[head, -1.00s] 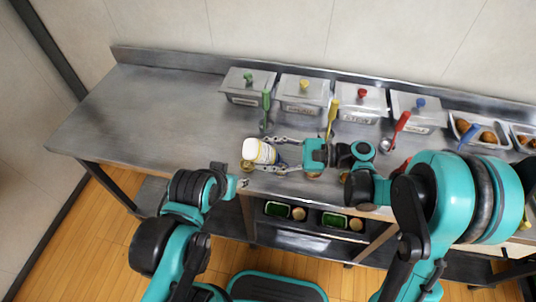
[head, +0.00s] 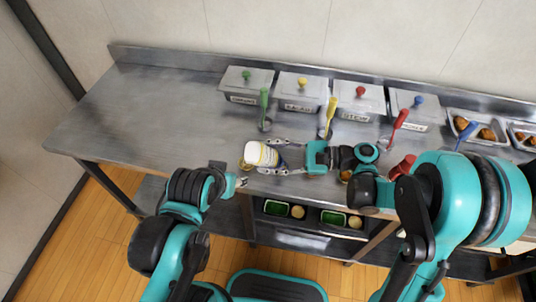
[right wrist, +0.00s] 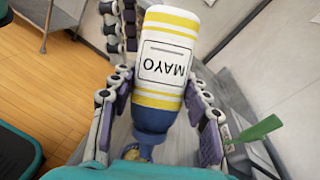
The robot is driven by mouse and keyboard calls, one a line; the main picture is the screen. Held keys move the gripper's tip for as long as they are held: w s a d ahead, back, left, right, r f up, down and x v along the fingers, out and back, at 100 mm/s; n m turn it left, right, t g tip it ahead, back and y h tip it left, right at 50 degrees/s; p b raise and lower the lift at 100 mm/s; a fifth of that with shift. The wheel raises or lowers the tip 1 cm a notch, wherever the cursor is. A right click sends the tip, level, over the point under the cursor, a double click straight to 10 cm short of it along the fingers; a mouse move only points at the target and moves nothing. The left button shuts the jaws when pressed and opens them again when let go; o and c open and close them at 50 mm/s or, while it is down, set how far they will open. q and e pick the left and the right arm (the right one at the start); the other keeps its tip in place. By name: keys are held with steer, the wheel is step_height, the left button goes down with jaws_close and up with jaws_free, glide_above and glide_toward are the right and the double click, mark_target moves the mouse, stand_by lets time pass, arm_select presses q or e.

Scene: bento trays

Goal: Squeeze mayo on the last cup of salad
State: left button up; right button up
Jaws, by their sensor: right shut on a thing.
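The mayo bottle (head: 262,154), white with yellow bands and a blue cap, is held by my right gripper (head: 282,157) near the front edge of the counter. In the right wrist view the mayo bottle (right wrist: 167,62) has its label upside down and its blue cap toward the counter, between the two fingers. A small cup (head: 246,164) stands by the bottle at its left, partly hidden; the wrist view shows only a bit of something yellowish under the cap. My left gripper (head: 241,182) is low, off the counter's front edge; its jaws are too small to judge.
Lidded steel containers (head: 247,85) line the back, with coloured-handled scoops such as the green one (head: 264,105) before them. Trays of fried food (head: 480,130) are at the right. Bento trays (head: 285,209) sit on the lower shelf. The counter's left part (head: 140,110) is clear.

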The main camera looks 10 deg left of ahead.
steer(key=o, duration=0.5)
steer(key=shift+o, duration=0.2)
step_height(320, 180, up, 7)
steer(key=p, duration=0.5)
steer(key=shift+r, duration=0.1)
